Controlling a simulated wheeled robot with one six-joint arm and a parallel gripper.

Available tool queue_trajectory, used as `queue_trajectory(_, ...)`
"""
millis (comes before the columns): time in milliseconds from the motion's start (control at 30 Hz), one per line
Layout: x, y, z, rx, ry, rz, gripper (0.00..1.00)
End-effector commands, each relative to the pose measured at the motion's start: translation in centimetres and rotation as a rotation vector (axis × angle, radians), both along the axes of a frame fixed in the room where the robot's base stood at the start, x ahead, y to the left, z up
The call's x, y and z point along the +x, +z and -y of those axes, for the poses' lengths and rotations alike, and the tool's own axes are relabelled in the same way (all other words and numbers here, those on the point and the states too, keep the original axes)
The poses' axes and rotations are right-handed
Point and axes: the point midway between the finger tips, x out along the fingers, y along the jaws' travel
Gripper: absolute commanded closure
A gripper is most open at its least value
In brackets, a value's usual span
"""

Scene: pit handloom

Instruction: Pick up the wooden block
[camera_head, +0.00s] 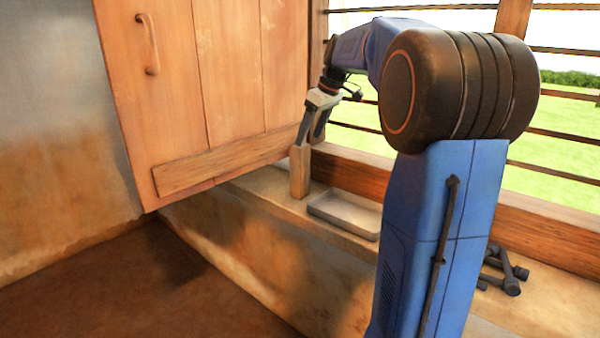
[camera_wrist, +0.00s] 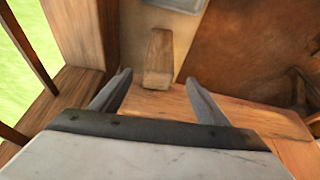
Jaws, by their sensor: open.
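The wooden block (camera_head: 300,171) stands upright on the ledge below the barred window, near the cabinet's lower corner. It also shows in the wrist view (camera_wrist: 158,60), ahead of my fingertips and roughly midway between them. My gripper (camera_head: 313,140) is above the block in the head view and points down toward it. In the wrist view my gripper's two fingers (camera_wrist: 158,78) are spread apart, with the block's near end around the gap between the tips. I cannot tell whether either finger touches the block.
A shallow grey tray (camera_head: 346,214) lies on the ledge (camera_head: 262,186) just right of the block. A wooden cabinet door (camera_head: 205,80) hangs close on the left. A window sill beam (camera_head: 345,172) and bars run behind. Dark rod-like items (camera_head: 512,284) lie at the right.

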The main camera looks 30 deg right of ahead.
Motion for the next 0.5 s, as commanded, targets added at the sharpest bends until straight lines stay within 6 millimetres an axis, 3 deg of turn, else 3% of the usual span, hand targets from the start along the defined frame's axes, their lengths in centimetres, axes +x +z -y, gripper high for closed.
queue_trajectory(300,1.9,-5.1,-0.9,0.001,0.001,-0.002,0.31)
queue_trajectory(500,2.5,-6.8,-1.1,0.000,-0.001,0.000,0.31)
